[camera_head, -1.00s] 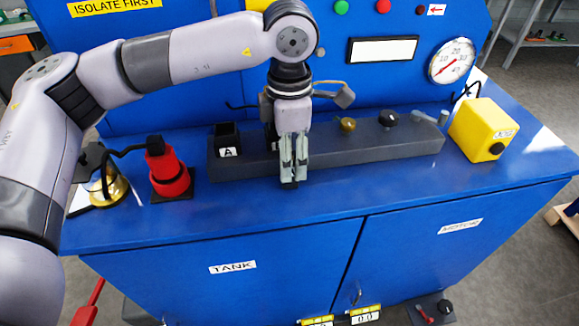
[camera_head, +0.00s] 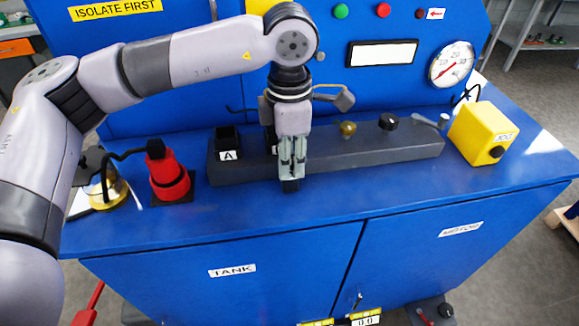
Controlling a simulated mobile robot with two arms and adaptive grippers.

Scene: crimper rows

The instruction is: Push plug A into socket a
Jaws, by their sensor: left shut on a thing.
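My left gripper (camera_head: 291,172) points down in front of the long grey bar (camera_head: 390,148) on the blue bench. Its fingers are shut on a small dark thing (camera_head: 290,186), which shows just below the fingertips. I cannot tell whether this is plug A or whether it touches the bench. A black square block labelled A (camera_head: 227,140) stands at the bar's left end, left of the gripper. I cannot tell whether it is the plug or the socket. The gripper hides the bar's middle, and socket a is not clearly identifiable. My right gripper is not in view.
A red knob-like fitting (camera_head: 168,180) with a black cable and a brass part (camera_head: 110,190) stand at the left. A brass knob (camera_head: 348,128) and a black knob (camera_head: 388,121) sit on the bar. A yellow box (camera_head: 482,132) stands right. The bench front strip is clear.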

